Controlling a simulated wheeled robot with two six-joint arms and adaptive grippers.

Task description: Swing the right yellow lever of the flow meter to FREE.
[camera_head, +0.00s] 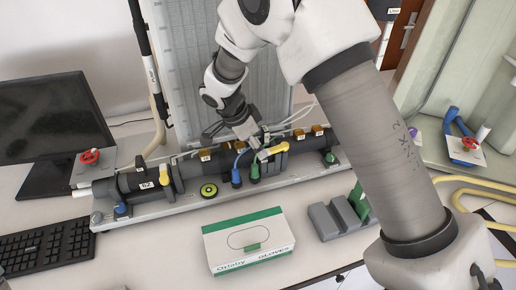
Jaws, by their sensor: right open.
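The flow meter is a black horizontal pipe assembly (200,166) on a grey base rail on the bench. Its right yellow lever (276,149) lies slanted, its free end toward the right, above a green plug. A left yellow lever (164,176) hangs near the left end of the pipe. My right gripper (257,146) is open and comes down from above, close beside the left end of the right lever; I cannot tell whether it touches. Any FREE marking is too small to read. My left gripper is not in view.
A white and green glove box (248,241) lies in front of the flow meter. A grey slotted block (337,219) stands to its right. A monitor (50,125) and keyboard (48,247) are at the left. A yellow and black round item (209,190) lies on the base rail.

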